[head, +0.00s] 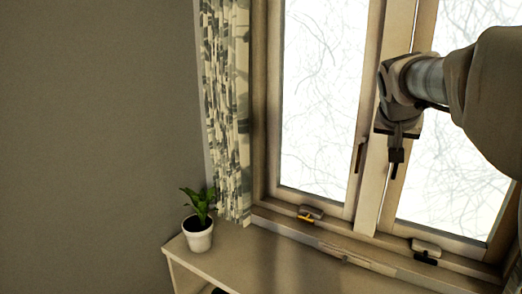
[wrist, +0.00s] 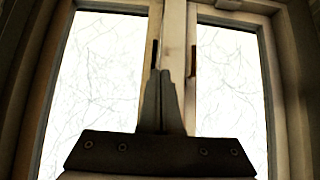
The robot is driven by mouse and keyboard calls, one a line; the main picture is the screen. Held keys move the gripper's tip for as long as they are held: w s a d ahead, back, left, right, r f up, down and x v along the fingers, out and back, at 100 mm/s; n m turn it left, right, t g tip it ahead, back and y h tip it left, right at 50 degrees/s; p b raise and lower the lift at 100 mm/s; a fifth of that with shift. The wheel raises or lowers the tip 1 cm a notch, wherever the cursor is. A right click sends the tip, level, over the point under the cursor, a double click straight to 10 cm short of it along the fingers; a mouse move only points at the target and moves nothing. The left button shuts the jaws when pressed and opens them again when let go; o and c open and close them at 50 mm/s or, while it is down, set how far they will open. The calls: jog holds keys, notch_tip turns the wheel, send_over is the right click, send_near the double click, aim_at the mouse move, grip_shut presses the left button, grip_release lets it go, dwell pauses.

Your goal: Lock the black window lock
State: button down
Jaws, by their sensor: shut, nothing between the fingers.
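The black window lock (head: 425,258) is at the bottom of the right window, on the lower frame, with a pale grey piece above it. It is small, and I cannot tell its exact position. My gripper (head: 397,162) is shut and empty, pointing down in front of the window's middle post, well above and a little left of the black lock. In the wrist view, my gripper's closed fingers (wrist: 161,78) point up at the middle post. The black lock does not show in the wrist view.
A similar lock with a yellow-orange part (head: 306,217) is under the left window. A dark upright handle (head: 360,155) is on the left sash; a brown handle (wrist: 193,61) shows in the wrist view. A potted plant (head: 198,235) stands on the shelf (head: 245,262) beside a curtain (head: 228,110).

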aim_at(394, 171)
jog(key=shift+w+d+r, duration=0.1)
jog(key=shift+d+r, duration=0.2)
jog(key=shift+d, duration=0.35)
jog(key=x, duration=1.4)
jog(key=shift+d+r+p, duration=0.1)
jog(key=shift+d+p, duration=0.05)
jog(key=shift+p, duration=0.15)
jog(key=shift+b, duration=0.6)
